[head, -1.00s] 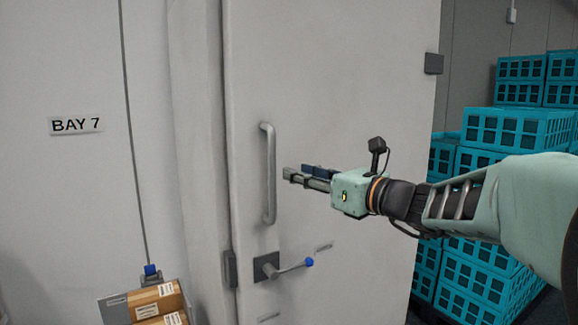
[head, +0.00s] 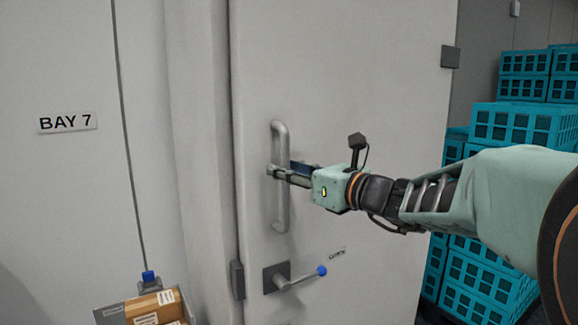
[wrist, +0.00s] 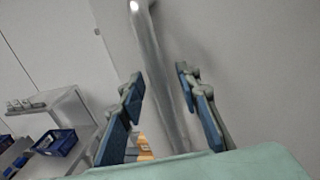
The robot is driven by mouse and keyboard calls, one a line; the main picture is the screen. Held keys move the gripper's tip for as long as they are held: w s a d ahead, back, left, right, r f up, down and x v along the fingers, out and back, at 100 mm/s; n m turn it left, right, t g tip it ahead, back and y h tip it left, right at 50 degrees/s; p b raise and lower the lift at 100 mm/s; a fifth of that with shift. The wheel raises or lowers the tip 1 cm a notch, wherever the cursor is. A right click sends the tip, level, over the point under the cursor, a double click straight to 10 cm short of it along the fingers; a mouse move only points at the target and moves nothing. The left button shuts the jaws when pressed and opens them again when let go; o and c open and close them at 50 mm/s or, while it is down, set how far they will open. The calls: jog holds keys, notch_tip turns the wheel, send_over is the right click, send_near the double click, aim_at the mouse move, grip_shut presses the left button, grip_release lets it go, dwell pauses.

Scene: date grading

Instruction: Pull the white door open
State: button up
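The white door (head: 350,90) fills the middle of the head view. Its grey vertical bar handle (head: 281,211) is near its left edge. My gripper (head: 272,171) is at the handle's middle height, pointing left. In the wrist view the bar (wrist: 164,75) runs between my gripper's two fingers (wrist: 160,80), with gaps on both sides, so the fingers are open around it. A lever with a blue knob (head: 321,271) sits on the door below the handle. I cannot tell whether the door stands slightly ajar.
Stacked teal crates (head: 490,275) stand right of the door. A "BAY 7" sign (head: 68,122) is on the left wall. Boxes (head: 155,305) sit at the lower left. The wrist view shows a shelf with a blue bin (wrist: 60,143).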

jog(key=shift+w+a, duration=0.2)
jog(key=shift+a, duration=0.05)
jog(key=shift+c, duration=0.6)
grip_shut()
